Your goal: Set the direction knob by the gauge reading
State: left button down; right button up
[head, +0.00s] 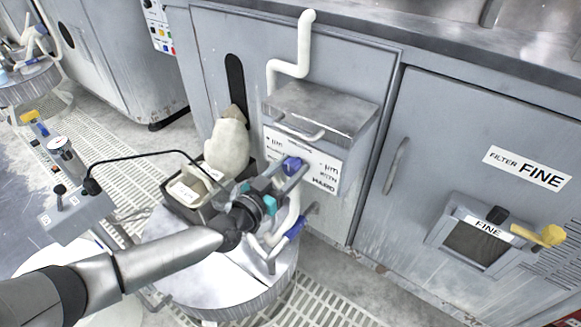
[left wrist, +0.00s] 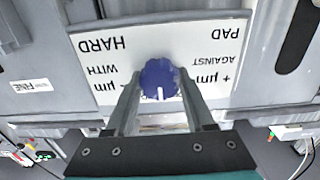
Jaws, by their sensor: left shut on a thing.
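The blue direction knob (head: 292,165) sits on a white label plate (head: 328,172) on the front of a grey box on the cabinet. My left gripper (head: 284,178) is shut on it. In the left wrist view the knob (left wrist: 159,78) is between the two fingertips (left wrist: 160,88). Its white mark points down in that picture, toward my gripper. The plate (left wrist: 215,45) shows upside down there, with "HARD", "WITH", "AGAINST" and "PAD". My right gripper is out of view.
A dark tray (head: 178,200) with a pale rounded object (head: 227,147) stands beside my left wrist, over a round platen (head: 215,270). A white pipe (head: 290,68) rises above the box. A cabinet door marked "FINE" (head: 528,168) with a yellow handle (head: 545,236) is at the right.

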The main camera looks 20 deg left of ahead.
pick_arm(q)
jog(key=shift+n, duration=0.9)
jog(key=n, duration=0.3)
jog(key=shift+f, duration=0.1)
jog(key=shift+a+n, duration=0.1)
jog(key=shift+n, duration=2)
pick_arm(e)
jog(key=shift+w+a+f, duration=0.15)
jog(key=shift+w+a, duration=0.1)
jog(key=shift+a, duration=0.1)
pick_arm(q)
jog(key=shift+c, duration=1.3)
grip_release()
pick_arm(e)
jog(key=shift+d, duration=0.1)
